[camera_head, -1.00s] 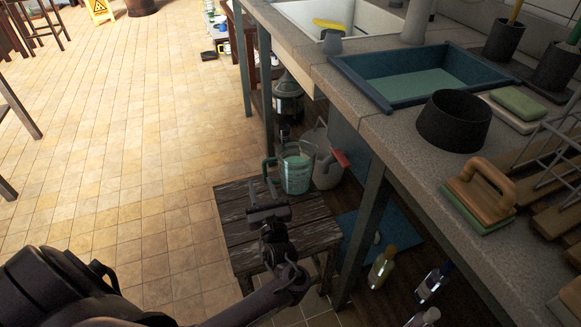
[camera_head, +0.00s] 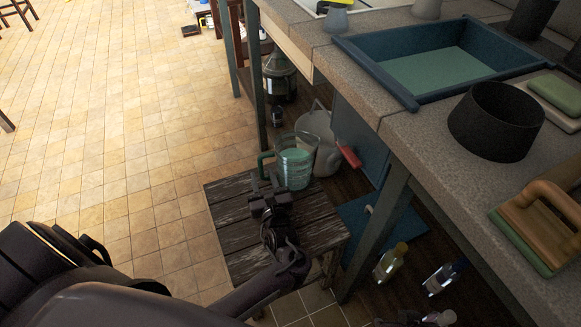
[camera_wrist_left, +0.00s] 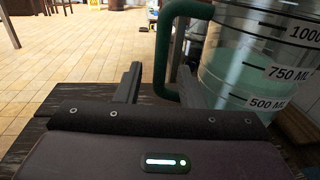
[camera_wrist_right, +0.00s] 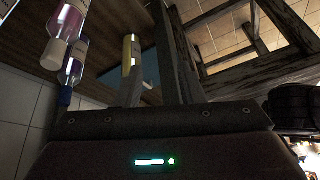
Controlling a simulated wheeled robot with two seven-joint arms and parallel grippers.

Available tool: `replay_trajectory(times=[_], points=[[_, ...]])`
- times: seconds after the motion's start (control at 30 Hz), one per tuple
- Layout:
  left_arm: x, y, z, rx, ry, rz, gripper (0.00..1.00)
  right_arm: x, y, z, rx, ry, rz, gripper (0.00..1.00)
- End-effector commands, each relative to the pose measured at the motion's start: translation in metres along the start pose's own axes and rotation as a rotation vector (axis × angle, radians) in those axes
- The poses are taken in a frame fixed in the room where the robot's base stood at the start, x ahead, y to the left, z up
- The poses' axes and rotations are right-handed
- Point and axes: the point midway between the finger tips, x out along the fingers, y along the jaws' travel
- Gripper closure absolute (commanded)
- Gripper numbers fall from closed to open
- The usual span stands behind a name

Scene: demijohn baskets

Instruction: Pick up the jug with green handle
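The jug (camera_head: 296,165) is clear with measure marks, pale green contents and a green handle (camera_head: 264,165). It stands upright at the far end of a dark wooden stool (camera_head: 232,222). In the left wrist view the jug (camera_wrist_left: 262,62) fills the right side, and its handle (camera_wrist_left: 165,50) shows between and beyond my fingers. My left gripper (camera_head: 268,197) is low over the stool, close to the jug's handle side. Its fingers (camera_wrist_left: 160,80) are apart with nothing held; contact with the handle cannot be told. My right gripper (camera_wrist_right: 160,85) looks open and empty, low by the stool legs.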

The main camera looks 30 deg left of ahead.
Motion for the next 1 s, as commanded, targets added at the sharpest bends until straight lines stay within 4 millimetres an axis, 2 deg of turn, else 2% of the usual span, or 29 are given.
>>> replay_trajectory(times=[0.03,0.17,0.43,0.7,1.0], points=[[0.009,0.0,-0.004,-0.001,-0.002,0.001,0.65,0.005,-0.003,0.0,-0.006,0.022,-0.007,0.65],[0.023,0.0,-0.002,0.0,-0.001,-0.001,0.65,0.006,-0.008,-0.004,-0.013,0.052,-0.016,0.65],[0.026,0.0,-0.001,0.0,0.001,-0.001,0.65,0.005,-0.009,-0.006,-0.015,0.061,-0.019,0.65],[0.026,0.0,-0.001,0.0,0.001,-0.001,0.99,0.005,-0.009,-0.005,-0.015,0.06,-0.019,0.65],[0.026,0.0,-0.001,0.0,0.001,-0.001,1.0,0.005,-0.009,-0.005,-0.015,0.059,-0.019,0.65]])
